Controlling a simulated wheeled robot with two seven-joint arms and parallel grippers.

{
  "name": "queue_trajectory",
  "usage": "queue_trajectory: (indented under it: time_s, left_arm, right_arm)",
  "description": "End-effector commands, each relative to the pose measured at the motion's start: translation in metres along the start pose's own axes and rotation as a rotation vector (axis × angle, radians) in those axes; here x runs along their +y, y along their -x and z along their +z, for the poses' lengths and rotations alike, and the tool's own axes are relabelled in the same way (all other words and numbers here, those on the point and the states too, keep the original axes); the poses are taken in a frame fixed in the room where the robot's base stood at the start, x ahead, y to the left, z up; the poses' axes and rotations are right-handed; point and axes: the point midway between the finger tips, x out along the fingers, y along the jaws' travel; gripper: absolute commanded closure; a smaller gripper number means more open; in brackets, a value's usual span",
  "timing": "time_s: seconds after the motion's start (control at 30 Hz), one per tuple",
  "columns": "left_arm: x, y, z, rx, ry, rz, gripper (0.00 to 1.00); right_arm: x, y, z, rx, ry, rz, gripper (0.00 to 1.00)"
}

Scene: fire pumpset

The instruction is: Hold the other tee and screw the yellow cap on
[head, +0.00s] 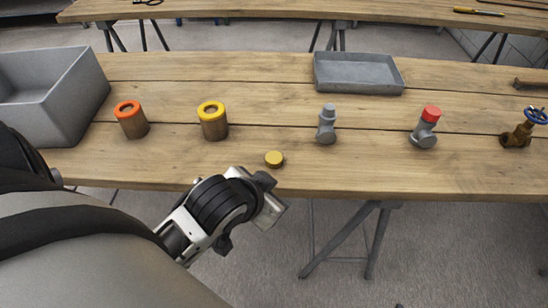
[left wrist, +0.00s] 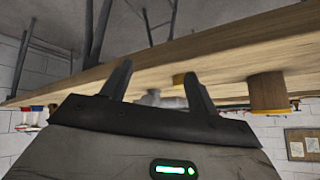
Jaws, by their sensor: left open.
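A bare grey tee (head: 326,127) stands on the wooden table (head: 370,170), with no cap on it. A second grey tee (head: 424,136) to its right carries a red cap (head: 431,113). The yellow cap (head: 274,158) lies flat near the table's front edge, left of the bare tee. My left gripper (head: 267,203) is just in front of that edge, close to the yellow cap. In the left wrist view its fingers (left wrist: 157,88) are apart and nothing is held. My right gripper is out of view.
A yellow-ringed cylinder (head: 214,124) and an orange-ringed one (head: 132,122) stand left on the table. A deep grey bin (head: 75,110) is far left, a shallow grey tray (head: 360,88) at the back. A valve with a blue handwheel (head: 518,134) stands right.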

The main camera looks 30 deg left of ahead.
Motion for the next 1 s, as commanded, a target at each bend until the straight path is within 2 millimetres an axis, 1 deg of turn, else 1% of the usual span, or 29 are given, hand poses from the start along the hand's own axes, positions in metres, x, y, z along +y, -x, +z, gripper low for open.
queue_trajectory:
  time_s: [0.03, 0.17, 0.2, 0.27, 0.3, 0.37, 0.4, 0.47, 0.5, 0.57, 0.6, 0.67, 0.7, 0.77, 0.8, 0.87, 0.9, 0.97, 1.0]
  left_arm:
    - [-0.005, -0.002, -0.019, 0.072, -0.013, -0.025, 0.4]
    - [-0.013, -0.001, -0.07, 0.274, -0.049, -0.08, 0.4]
    - [-0.015, 0.002, -0.088, 0.347, -0.062, -0.096, 0.4]
    - [-0.017, 0.008, -0.115, 0.46, -0.091, -0.118, 0.4]
    - [-0.017, 0.013, -0.135, 0.545, -0.113, -0.132, 0.4]
    - [-0.015, 0.026, -0.167, 0.686, -0.157, -0.149, 0.4]
    - [-0.013, 0.037, -0.189, 0.792, -0.195, -0.16, 0.4]
    - [-0.004, 0.059, -0.223, 0.972, -0.271, -0.167, 0.4]
    - [0.006, 0.078, -0.245, 1.107, -0.341, -0.163, 0.4]
    - [0.028, 0.11, -0.272, 1.322, -0.476, -0.141, 0.4]
    - [0.046, 0.13, -0.284, 1.458, -0.588, -0.113, 0.4]
    - [0.076, 0.155, -0.289, 1.637, -0.78, -0.053, 0.4]
    - [0.095, 0.166, -0.286, 1.733, -0.925, 0.0, 0.4]
    - [0.121, 0.174, -0.274, 1.836, -1.164, 0.096, 0.4]
    - [0.134, 0.172, -0.262, 1.872, -1.337, 0.169, 0.4]
    - [0.145, 0.159, -0.24, 1.868, -1.611, 0.289, 0.4]
    - [0.145, 0.146, -0.225, 1.823, -1.798, 0.376, 0.4]
    - [0.134, 0.12, -0.204, 1.687, -2.069, 0.509, 0.4]
    - [0.118, 0.102, -0.193, 1.557, -2.232, 0.594, 0.4]
  right_arm:
    - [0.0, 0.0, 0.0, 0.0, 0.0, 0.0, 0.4]
    - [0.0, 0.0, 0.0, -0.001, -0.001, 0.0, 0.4]
    - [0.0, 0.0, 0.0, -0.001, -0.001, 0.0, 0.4]
    - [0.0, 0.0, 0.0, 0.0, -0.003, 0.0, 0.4]
    - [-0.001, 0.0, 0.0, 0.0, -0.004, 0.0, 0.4]
    - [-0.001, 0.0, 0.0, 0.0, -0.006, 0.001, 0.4]
    - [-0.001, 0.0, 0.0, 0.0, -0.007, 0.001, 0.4]
    - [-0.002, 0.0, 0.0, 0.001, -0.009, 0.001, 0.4]
    - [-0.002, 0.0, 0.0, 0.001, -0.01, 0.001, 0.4]
    - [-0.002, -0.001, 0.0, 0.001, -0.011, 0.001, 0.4]
    - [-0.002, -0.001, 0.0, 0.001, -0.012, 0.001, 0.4]
    - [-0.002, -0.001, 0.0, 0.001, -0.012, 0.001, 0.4]
    - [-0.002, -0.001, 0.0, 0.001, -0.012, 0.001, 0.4]
    - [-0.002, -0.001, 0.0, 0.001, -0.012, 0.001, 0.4]
    - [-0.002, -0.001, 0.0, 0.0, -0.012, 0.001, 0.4]
    - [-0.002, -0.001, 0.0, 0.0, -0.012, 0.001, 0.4]
    - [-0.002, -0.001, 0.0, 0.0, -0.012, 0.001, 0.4]
    - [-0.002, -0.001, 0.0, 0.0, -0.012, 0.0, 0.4]
    - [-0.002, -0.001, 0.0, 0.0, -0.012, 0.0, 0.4]
